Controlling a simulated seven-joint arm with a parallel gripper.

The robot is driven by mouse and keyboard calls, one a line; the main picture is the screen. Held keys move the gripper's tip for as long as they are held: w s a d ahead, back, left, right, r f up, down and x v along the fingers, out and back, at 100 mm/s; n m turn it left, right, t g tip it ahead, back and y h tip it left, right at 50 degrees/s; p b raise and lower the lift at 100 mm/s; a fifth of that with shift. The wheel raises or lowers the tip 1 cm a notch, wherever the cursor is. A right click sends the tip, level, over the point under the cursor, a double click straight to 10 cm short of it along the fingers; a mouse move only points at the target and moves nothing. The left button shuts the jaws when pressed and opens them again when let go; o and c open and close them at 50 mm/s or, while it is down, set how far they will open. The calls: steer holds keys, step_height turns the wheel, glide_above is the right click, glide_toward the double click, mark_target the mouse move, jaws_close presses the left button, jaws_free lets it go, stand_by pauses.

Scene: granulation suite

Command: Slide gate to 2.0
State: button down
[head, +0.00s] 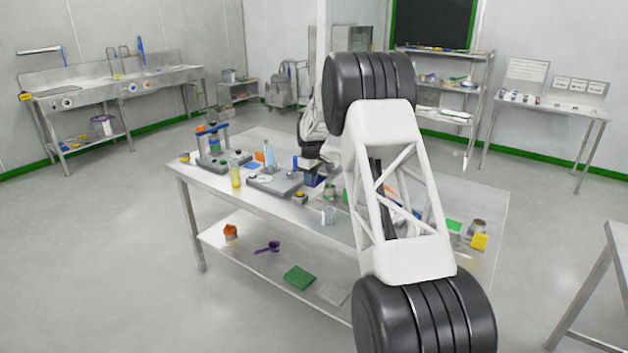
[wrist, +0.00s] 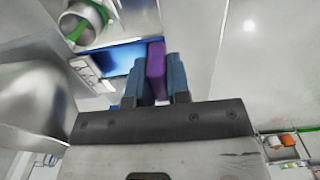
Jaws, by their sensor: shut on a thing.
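My gripper (wrist: 156,75) shows in the wrist view with its two blue fingers shut on an upright purple piece (wrist: 155,60). The purple piece stands beside a blue panel (wrist: 125,54); I cannot tell whether they are joined. It may be the slide gate's handle, but no scale or 2.0 mark is legible. In the head view, the dark end of my arm is over the middle of the steel table (head: 265,213), above a dark blue box (head: 312,177). The fingertips and the purple piece cannot be made out there.
A metal cylinder with a green ring (wrist: 84,22) and a rounded metal vessel (wrist: 30,95) are close on the left in the wrist view.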

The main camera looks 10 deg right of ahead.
steer(key=shift+w+a+r, duration=0.1)
steer(key=shift+w+a, duration=0.25)
steer(key=shift+w, duration=0.05)
steer(key=c, duration=1.1)
jaws_free()
steer(key=shift+r, duration=3.85)
